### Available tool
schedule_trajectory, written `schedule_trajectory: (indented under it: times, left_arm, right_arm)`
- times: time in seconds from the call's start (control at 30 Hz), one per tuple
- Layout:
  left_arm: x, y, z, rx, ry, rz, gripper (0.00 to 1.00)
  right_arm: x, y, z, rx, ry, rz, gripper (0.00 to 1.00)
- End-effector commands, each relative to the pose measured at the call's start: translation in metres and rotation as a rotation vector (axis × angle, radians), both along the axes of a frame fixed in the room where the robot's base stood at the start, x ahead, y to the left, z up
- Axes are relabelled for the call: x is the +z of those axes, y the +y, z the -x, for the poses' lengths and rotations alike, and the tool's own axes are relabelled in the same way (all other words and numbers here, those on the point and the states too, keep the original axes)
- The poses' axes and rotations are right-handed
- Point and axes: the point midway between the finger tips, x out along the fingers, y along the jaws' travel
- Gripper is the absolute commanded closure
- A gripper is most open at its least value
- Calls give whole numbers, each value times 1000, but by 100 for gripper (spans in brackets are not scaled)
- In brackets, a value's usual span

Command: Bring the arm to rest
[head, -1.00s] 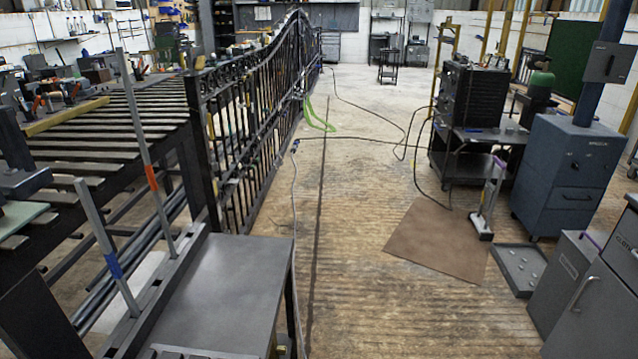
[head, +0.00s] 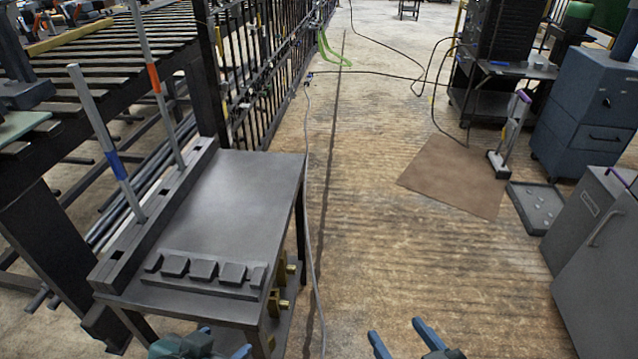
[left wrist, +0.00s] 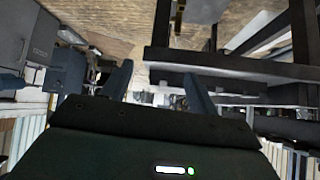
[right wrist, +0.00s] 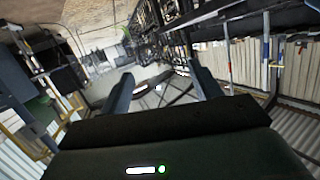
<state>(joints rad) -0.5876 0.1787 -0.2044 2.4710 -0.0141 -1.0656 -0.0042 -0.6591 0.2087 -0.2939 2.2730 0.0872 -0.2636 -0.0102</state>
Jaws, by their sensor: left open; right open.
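My left gripper (head: 224,342) is at the bottom edge of the head view, in front of the steel bench (head: 235,185). Only its blue fingertips and part of its green body show. In the left wrist view its two fingers (left wrist: 159,82) stand apart with nothing between them. My right gripper (head: 396,333) is at the bottom edge, over the bare floor right of the bench. Its blue fingers are spread and empty. The right wrist view also shows the fingers (right wrist: 163,80) apart. Most of both arms is out of the head view.
Two upright rods, one blue-banded (head: 104,140) and one red-banded (head: 153,85), stand in a slotted rail on the bench's left. Dark blocks (head: 203,270) line its front. A black gate (head: 262,65) rises behind.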

Motion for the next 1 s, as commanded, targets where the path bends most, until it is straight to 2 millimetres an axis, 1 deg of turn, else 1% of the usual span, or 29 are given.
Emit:
schedule_trajectory:
  times: [0.03,0.1,0.2,0.3,0.43,0.57,0.77,0.8,1.0]
  left_arm:
    - [-21,-7,-6,-20,-64,14,40]
    - [-29,-17,-16,-50,-172,43,40]
    - [-35,-33,-26,-95,-333,92,40]
    - [-37,-47,-30,-133,-482,144,40]
    - [-34,-61,-29,-174,-637,203,40]
    - [-34,-71,-24,-206,-766,259,40]
    - [-35,-82,-11,-249,-947,345,40]
    - [-11,-81,-13,-241,-925,336,40]
    - [4,-77,-20,-216,-837,305,40]
  right_arm:
    - [-18,2,-2,8,-37,-1,37]
    - [-25,5,-3,19,-94,-2,37]
    - [-32,9,-5,35,-179,-7,37]
    - [-37,13,-4,50,-257,-11,37]
    - [-40,16,-2,66,-340,-18,37]
    - [-44,20,1,81,-408,-27,37]
    - [-52,24,8,101,-505,-37,37]
    - [-29,22,6,95,-482,-31,37]
    - [-14,19,-1,78,-393,-1,37]
